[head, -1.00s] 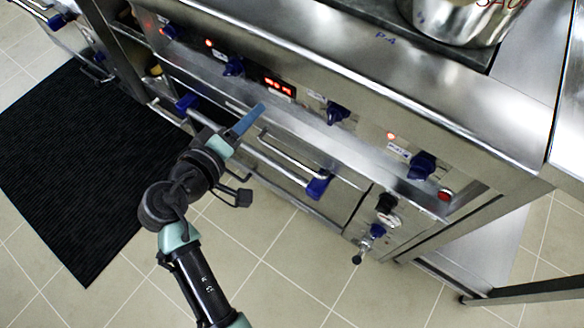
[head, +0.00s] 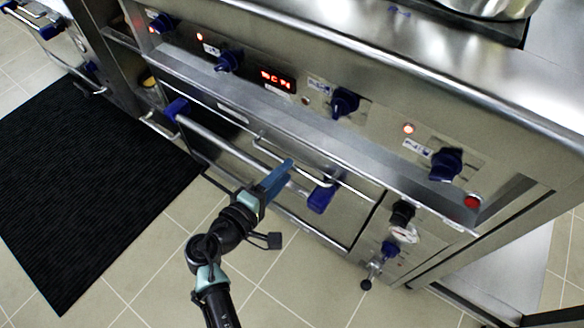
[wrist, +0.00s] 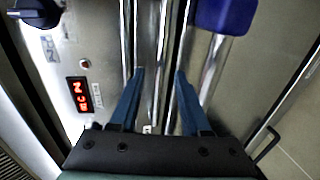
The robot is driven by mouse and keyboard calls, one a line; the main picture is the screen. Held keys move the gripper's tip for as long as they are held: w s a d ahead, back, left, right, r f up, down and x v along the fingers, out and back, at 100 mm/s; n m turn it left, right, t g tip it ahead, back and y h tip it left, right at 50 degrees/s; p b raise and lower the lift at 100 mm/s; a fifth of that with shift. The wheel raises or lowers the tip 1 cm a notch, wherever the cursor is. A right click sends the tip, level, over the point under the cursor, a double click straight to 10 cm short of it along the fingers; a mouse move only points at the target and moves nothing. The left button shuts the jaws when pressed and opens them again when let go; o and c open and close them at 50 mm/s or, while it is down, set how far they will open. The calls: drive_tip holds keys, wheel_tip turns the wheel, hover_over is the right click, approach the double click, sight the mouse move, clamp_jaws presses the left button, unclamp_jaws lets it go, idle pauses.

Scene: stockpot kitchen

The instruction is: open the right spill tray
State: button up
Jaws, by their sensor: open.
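The right spill tray appears to be the shallow steel front under the control panel, with a thin bar handle (head: 312,169) in the head view. My gripper (head: 284,168) is open, its blue fingers close to this handle, above the thicker oven door bar. In the wrist view, my gripper (wrist: 159,72) has one finger on each side of thin shiny bars (wrist: 160,45), and nothing is gripped. I cannot tell whether the fingertips reach around the handle or stop short of it. The tray looks shut.
The oven door bar has blue end brackets (head: 322,195). Blue knobs (head: 345,102) and a red display (head: 276,79) sit above. A valve (head: 374,268) is at lower right. A black mat (head: 85,180) lies on the tiled floor, which is clear in front.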

drive_tip(key=shift+b+x, duration=0.45)
drive_tip(key=shift+x, duration=1.45)
clamp_jaws()
